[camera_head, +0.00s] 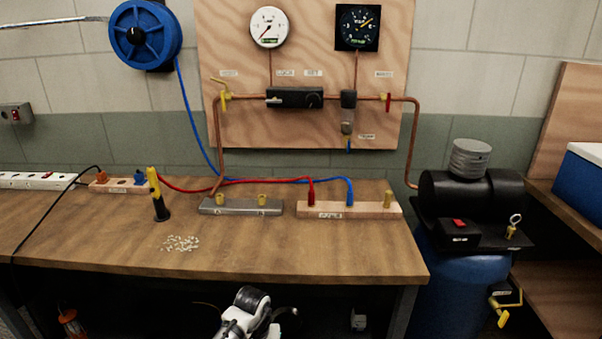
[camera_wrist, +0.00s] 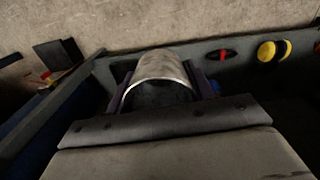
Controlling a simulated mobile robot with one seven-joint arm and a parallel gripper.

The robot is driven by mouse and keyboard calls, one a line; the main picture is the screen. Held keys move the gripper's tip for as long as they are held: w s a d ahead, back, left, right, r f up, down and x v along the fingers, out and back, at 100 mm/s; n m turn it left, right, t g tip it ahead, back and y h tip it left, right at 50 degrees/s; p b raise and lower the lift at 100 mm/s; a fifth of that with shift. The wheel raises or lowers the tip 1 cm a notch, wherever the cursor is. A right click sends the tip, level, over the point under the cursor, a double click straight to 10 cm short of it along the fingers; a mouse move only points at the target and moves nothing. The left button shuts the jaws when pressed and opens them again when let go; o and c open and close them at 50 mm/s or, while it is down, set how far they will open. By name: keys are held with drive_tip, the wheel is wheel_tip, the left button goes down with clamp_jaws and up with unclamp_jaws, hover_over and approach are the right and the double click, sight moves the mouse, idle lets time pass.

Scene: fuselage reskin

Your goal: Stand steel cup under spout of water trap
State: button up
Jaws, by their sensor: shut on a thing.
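The steel cup (camera_wrist: 162,66) shows in the wrist view, its curved side and dark open mouth towards the camera. My gripper (camera_wrist: 160,88) is shut on the cup, with a finger on each side of it. The cup does not show in the head view. In the head view the water trap (camera_head: 348,112) hangs from the copper pipe on the plywood panel. Its small blue spout (camera_head: 349,146) points down above the bench. My arm shows at the bottom of the head view; the gripper is out of sight there.
The wooden bench (camera_head: 110,240) carries a grey manifold block (camera_head: 240,208), a wooden block (camera_head: 345,210) with hoses, white pellets (camera_head: 181,243) and a yellow-black tool (camera_head: 158,195). In the wrist view, dark walls (camera_wrist: 225,50) lie around the cup, with red and yellow items at right.

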drive_tip(key=s+d+f, duration=0.4)
drive_tip(key=d+f, duration=0.7)
drive_tip(key=f, duration=0.1)
drive_tip(key=shift+w+d+r, duration=1.1)
drive_tip(key=shift+w+r, duration=0.3)
drive_tip(key=shift+w, duration=0.75)
drive_tip(key=shift+s+a+f, duration=0.65)
drive_tip(key=shift+s+f, duration=0.05)
drive_tip(key=shift+s, duration=0.25)
drive_tip(key=shift+s+a+f, duration=0.6)
drive_tip(key=shift+s+f, duration=0.1)
drive_tip(key=shift+s, duration=0.25)
drive_tip(key=shift+s, duration=0.1)
